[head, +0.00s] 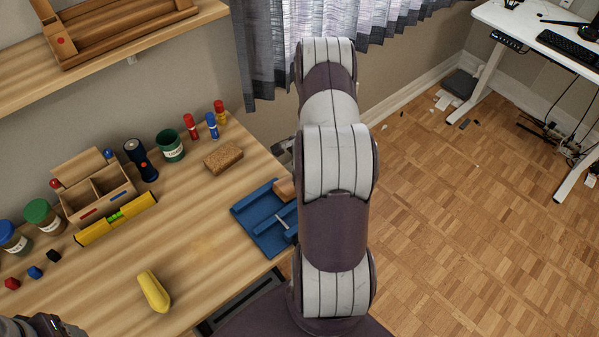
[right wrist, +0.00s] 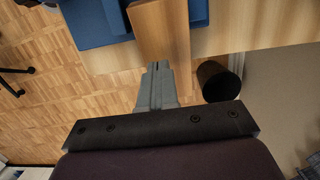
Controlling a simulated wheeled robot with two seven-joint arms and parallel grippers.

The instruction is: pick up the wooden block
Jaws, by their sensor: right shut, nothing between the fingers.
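The wooden block (right wrist: 152,30) is large in the right wrist view, lying beside and partly over the blue tray (right wrist: 90,22). In the head view the block (head: 285,189) shows at the tray's (head: 251,222) right end, partly hidden by my right arm. My right gripper (right wrist: 157,68) is shut and empty, its fingertips close to the block's near end; I cannot tell if they touch. In the head view my right arm mostly hides this gripper. A dark part of my left arm shows at the bottom left corner, where no fingers can be made out.
A cork block (head: 223,158), green cup (head: 170,146), flashlight (head: 141,159), wooden organizer (head: 97,194), yellow level (head: 116,219) and yellow object (head: 154,291) share the desk. A dark bin (right wrist: 216,80) stands below. The desk's middle is mostly clear.

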